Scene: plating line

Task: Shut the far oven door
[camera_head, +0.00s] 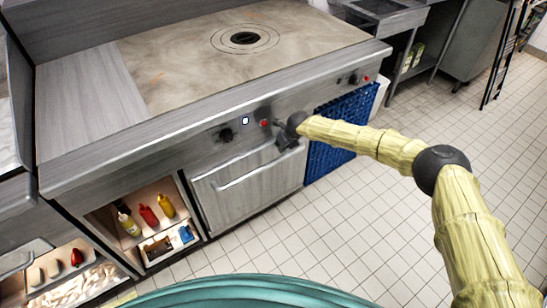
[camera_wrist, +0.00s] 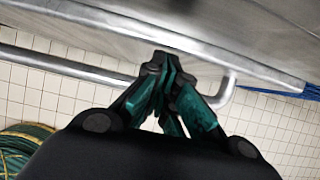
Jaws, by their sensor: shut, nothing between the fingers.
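The oven door (camera_head: 240,200) is a grey metal panel in the front of the range, with a horizontal bar handle (camera_head: 252,178). It stands upright and looks flush or nearly so; I cannot tell whether a small gap is left. My gripper (camera_head: 287,143) is at the door's upper right, below the knobs. In the wrist view, my gripper (camera_wrist: 163,64) is shut and empty, its dark and teal fingers together. The handle (camera_wrist: 65,66) runs behind the fingertips, close to the metal face (camera_wrist: 235,35). Whether the fingers touch it is unclear.
A blue lattice panel (camera_head: 340,130) stands right of the door. Left of it an open shelf (camera_head: 150,256) holds bottles. The range top (camera_head: 200,65) overhangs the front, with knobs (camera_head: 226,135) beneath. The tiled floor (camera_head: 350,230) is clear at right.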

